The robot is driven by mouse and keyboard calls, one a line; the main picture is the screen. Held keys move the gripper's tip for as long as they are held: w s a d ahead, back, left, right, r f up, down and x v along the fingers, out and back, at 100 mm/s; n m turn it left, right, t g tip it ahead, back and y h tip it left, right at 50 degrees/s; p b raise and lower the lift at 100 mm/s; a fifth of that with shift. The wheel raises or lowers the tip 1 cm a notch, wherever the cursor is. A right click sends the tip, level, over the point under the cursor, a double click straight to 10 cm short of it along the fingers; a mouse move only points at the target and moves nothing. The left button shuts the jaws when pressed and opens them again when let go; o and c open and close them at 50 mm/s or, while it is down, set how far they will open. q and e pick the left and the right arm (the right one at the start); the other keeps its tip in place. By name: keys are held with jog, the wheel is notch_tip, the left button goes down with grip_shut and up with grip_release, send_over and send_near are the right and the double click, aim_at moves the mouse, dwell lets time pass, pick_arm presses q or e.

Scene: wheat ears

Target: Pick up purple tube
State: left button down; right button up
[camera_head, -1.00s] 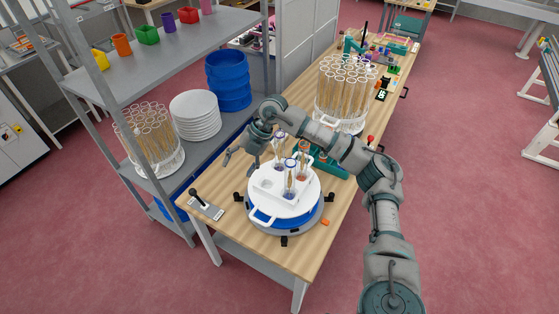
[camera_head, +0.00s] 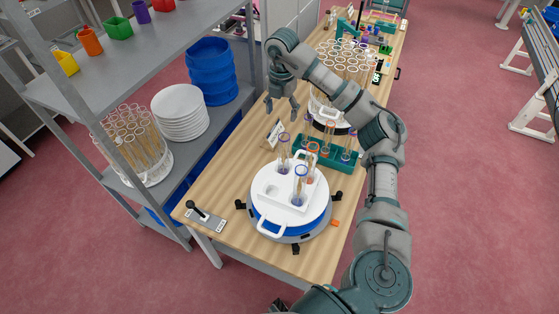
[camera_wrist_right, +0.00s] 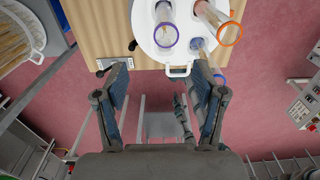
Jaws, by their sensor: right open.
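A tube with a purple rim (camera_head: 284,153) stands upright in the white holder (camera_head: 270,201) on a round blue-and-white device. It also shows in the wrist view as a purple ring (camera_wrist_right: 166,35) near the top. An orange-rimmed tube (camera_head: 311,166) and a blue-rimmed tube (camera_head: 300,187) stand in the same holder. My right gripper (camera_head: 282,112) is open and empty, above and behind the purple tube, apart from it. In the wrist view its two fingers (camera_wrist_right: 160,98) are spread wide with nothing between them. My left gripper is not in view.
A teal rack (camera_head: 341,164) with several tubes stands just behind the holder. A large round rack of wheat tubes (camera_head: 345,60) is farther back. A lever switch (camera_head: 205,217) sits on the front left of the table. A shelf (camera_head: 130,60) with plates and blue tubs stands left.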

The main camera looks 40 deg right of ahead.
aim_at(283, 136)
jog(key=f, duration=0.2)
jog(key=f+b, duration=0.1)
jog(key=f, duration=0.4)
jog(key=shift+s+a+b, duration=0.1)
jog(key=shift+s+b, duration=0.2)
jog(key=shift+b, duration=0.05)
jog(key=shift+w+f, duration=0.15)
jog(key=shift+f, duration=0.45)
jog(key=shift+w+f, duration=0.15)
jog(key=shift+f, duration=0.4)
jog(key=shift+s+d+f+p, duration=0.15)
jog(key=shift+f, duration=0.35)
jog(key=shift+s+d+f+p, duration=0.15)
jog(key=shift+f, duration=0.3)
notch_tip(283, 136, down, 4)
jog(key=shift+s+d+r, duration=0.1)
jog(key=shift+r, duration=0.1)
jog(key=shift+f, duration=0.2)
grip_shut()
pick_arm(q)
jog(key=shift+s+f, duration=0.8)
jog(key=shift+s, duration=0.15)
pick_arm(e)
notch_tip(283, 136, up, 10)
jog(key=shift+r, duration=0.1)
